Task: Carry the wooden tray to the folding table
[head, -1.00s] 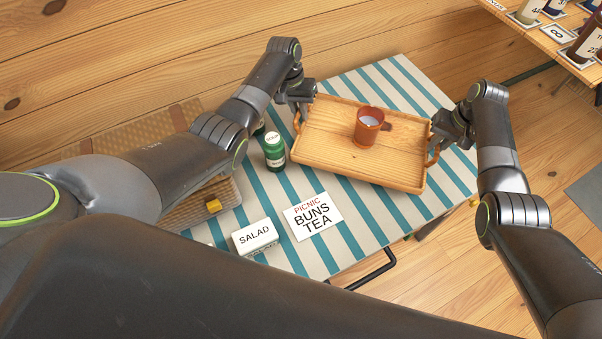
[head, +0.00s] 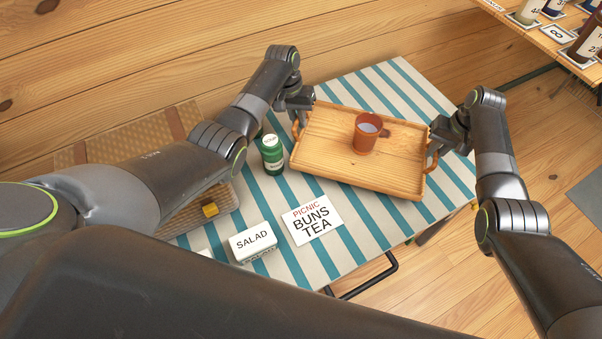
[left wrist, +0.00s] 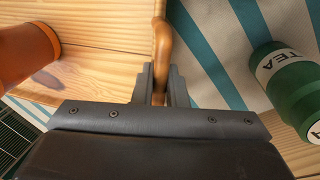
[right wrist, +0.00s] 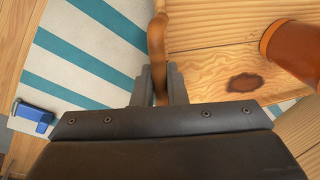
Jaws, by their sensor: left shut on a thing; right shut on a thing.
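The wooden tray (head: 330,163) is over the far part of the folding table (head: 378,228), which has a blue and white striped top. I cannot tell whether the tray touches the tabletop. An orange-brown mug (head: 366,133) stands upright on the tray. My left gripper (head: 300,118) is shut on the tray's left handle, a curved wooden loop that shows between the fingers in the left wrist view (left wrist: 161,50). My right gripper (head: 437,145) is shut on the right handle, which shows in the right wrist view (right wrist: 157,40).
A green jar (head: 272,154) stands close left of the tray. A white salad box (head: 252,241) and a picnic card (head: 312,219) lie nearer. A woven basket (head: 192,211) with a yellow clasp is at left. A shelf with bottles (head: 560,35) is at upper right.

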